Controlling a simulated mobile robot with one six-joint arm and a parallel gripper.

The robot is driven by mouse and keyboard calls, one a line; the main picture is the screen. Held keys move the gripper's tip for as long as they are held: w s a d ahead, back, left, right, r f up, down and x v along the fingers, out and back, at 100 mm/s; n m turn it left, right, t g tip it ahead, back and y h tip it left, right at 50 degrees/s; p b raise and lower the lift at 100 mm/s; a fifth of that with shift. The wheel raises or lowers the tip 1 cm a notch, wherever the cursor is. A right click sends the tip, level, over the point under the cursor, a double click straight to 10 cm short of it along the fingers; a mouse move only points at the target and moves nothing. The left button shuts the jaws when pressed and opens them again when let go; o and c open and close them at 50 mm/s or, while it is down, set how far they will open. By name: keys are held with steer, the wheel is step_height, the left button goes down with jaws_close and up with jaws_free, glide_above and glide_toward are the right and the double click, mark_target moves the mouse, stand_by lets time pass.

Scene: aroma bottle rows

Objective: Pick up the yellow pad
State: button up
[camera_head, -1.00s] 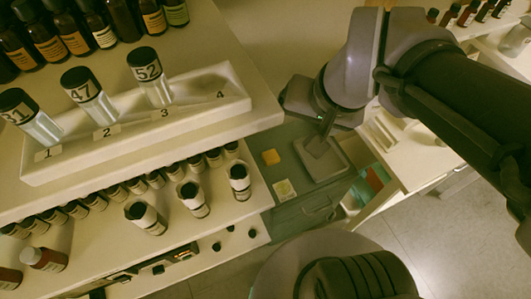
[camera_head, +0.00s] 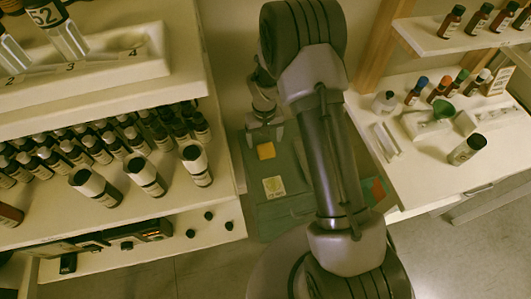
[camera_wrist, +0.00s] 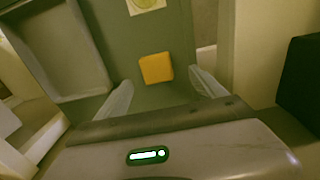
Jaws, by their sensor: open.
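The yellow pad (camera_head: 266,151) is a small square lying on the green-grey cabinet top (camera_head: 290,207), between the bottle shelves and the right-hand desk. In the wrist view the yellow pad (camera_wrist: 156,68) lies flat ahead of my gripper (camera_wrist: 161,88), roughly centred between its two pale fingers. The fingers are open and apart, with nothing between them that I can see held. In the head view my gripper (camera_head: 264,131) is just behind the pad, partly hard to make out. Whether the fingers are at the pad's height cannot be told.
A pale card with a yellow print (camera_head: 274,187) lies on the cabinet in front of the pad. A grey tray (camera_wrist: 78,45) is on the left in the wrist view. Shelves of bottles (camera_head: 100,150) stand left; a desk with bottles (camera_head: 440,190) stands right.

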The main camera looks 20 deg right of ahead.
mark_target(266, 148)
steer(key=f+b, duration=0.1)
steer(key=f, duration=0.1)
steer(key=f+b, duration=0.1)
steer(key=f, duration=0.1)
steer(key=f+b, duration=0.1)
steer(key=f, duration=0.1)
steer(key=shift+w+d+f, duration=0.2)
steer(key=shift+d, duration=0.15)
steer(key=shift+r, duration=0.15)
steer(key=c, duration=1.6)
step_height(266, 148, up, 4)
steer(key=p, duration=0.2)
steer(key=shift+p, duration=0.3)
steer(key=s+a+p, duration=0.1)
steer(key=s, duration=0.4)
steer(key=s+a+p, duration=0.1)
steer(key=s, duration=0.4)
steer(key=s+a+r+p, duration=0.1)
steer(key=s, duration=0.4)
steer(key=shift+s+a, duration=0.35)
steer(key=shift+a, duration=0.05)
